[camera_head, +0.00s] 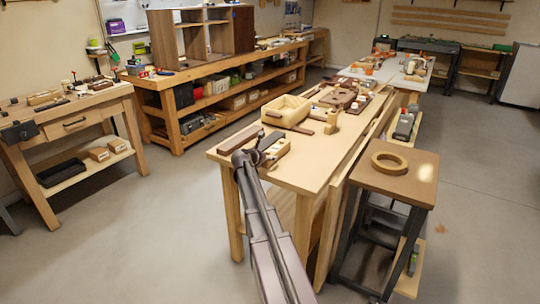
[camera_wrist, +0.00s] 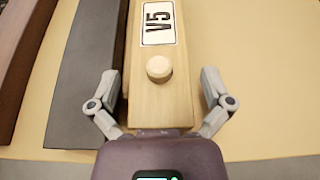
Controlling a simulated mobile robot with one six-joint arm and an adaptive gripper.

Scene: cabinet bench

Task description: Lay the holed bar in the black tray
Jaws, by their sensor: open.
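My gripper (camera_wrist: 160,92) is open in the wrist view, its fingers on either side of a pale wooden block (camera_wrist: 160,105) with a "V5" label and a round light knob. I cannot tell whether the fingers touch it. In the head view my gripper (camera_head: 250,157) is over the near end of the middle bench, and the block (camera_head: 279,150) shows beside it. A dark grey bar (camera_wrist: 85,80) and a dark brown bar (camera_wrist: 25,60) lie left of the block. I see no hole in any of them. I cannot clearly pick out the holed bar or black tray.
The middle bench (camera_head: 310,178) holds an open wooden box (camera_head: 287,110) and several brown wooden pieces behind it. A small stand (camera_head: 418,166) with a wooden ring (camera_head: 389,162) is at right. Bare benchtop lies right of the block.

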